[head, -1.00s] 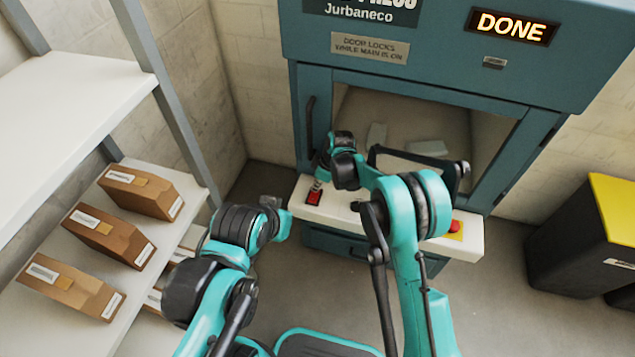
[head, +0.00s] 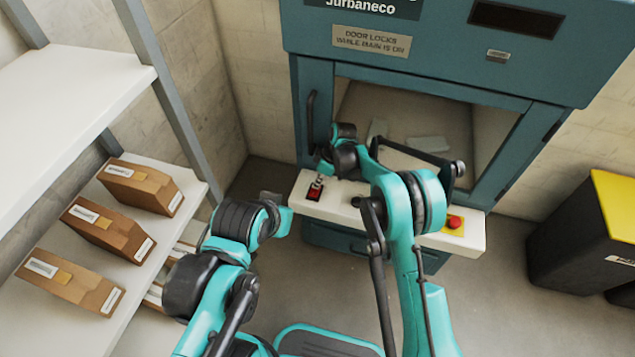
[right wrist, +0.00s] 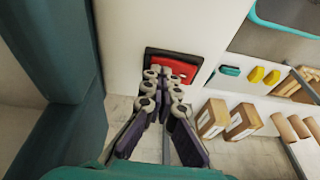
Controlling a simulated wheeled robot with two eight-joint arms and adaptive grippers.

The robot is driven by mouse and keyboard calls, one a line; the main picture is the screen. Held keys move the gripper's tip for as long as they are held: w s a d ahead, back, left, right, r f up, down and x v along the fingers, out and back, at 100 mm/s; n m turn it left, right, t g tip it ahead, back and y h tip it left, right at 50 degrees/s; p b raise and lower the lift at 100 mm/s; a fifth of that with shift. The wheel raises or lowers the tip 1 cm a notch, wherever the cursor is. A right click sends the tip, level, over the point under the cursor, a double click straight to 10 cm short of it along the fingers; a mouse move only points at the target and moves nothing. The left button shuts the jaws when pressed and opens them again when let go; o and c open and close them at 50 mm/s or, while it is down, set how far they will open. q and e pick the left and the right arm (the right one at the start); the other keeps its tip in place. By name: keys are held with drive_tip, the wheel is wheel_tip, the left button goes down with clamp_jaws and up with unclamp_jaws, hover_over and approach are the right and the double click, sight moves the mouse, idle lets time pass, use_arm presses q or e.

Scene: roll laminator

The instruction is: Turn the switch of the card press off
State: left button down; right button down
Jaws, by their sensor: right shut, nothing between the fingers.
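The card press (head: 430,55) is a blue-green cabinet with a glazed door and a white ledge (head: 340,205) below it. Its red switch in a black frame (head: 313,193) sits at the ledge's left end. It also shows in the right wrist view as a red rocker (right wrist: 183,67). My right gripper (head: 320,181) is shut and empty, its fingertips (right wrist: 163,77) right at the switch and covering its left part. I cannot tell if they touch. The display (head: 515,19) is dark. My left gripper (head: 277,203) hangs left of the ledge; its fingers are unclear.
A red button on a yellow plate (head: 454,223) is at the ledge's right end. Shelves with brown boxes (head: 140,187) stand at left. A black bin with a yellow top (head: 590,235) is at right. My right arm crosses in front of the door.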

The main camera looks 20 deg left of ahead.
drive_tip(key=shift+s+r, duration=0.2)
drive_tip(key=shift+s, duration=0.55)
drive_tip(key=v, duration=1.2)
